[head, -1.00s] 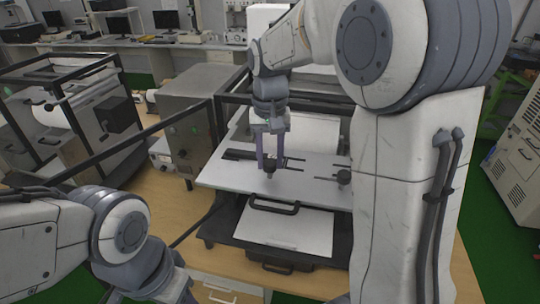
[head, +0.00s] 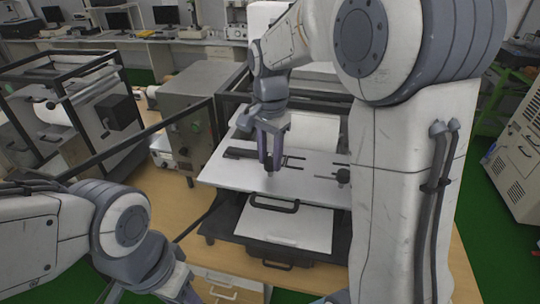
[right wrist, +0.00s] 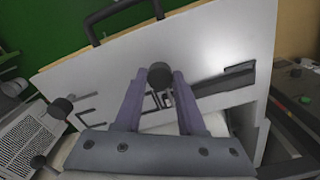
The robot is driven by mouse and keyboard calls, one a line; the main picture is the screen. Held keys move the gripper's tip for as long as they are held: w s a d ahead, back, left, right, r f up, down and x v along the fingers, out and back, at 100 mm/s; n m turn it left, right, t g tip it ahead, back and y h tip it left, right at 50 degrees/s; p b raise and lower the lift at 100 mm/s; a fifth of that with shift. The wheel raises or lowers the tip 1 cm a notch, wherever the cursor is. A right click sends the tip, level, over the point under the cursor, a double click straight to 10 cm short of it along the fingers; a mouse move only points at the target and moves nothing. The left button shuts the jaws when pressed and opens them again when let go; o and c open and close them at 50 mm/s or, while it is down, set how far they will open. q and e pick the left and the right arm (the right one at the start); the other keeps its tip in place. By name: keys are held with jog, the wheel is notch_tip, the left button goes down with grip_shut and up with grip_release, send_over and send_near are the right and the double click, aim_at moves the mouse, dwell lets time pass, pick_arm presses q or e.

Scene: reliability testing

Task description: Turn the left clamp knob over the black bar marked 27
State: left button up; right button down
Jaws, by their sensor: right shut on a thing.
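My right gripper (head: 269,164) points down over the white plate (head: 225,174) and is shut on the left clamp knob (head: 269,171), a small black knob. In the right wrist view the knob (right wrist: 160,75) sits between the two purple-grey fingertips. A black bar (head: 240,154) lies on the plate, partly behind the fingers; it also shows in the right wrist view (right wrist: 225,82). No marking 27 is readable. The right clamp knob (head: 343,176) stands apart, to the right, near my arm. My left arm is at the lower left; its gripper is out of frame.
A grey metal box (head: 190,115) stands left of the plate. A black-framed machine (head: 60,110) is further left. My right arm covers the plate's right side.

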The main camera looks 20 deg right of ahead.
aim_at(270, 161)
jog(key=shift+w+r, duration=0.1)
dwell(0.3)
jog(key=c, duration=0.5)
grip_release()
jog(key=shift+r, duration=0.35)
notch_tip(270, 161, up, 10)
jog(key=b, duration=0.2)
jog(key=shift+f, duration=0.15)
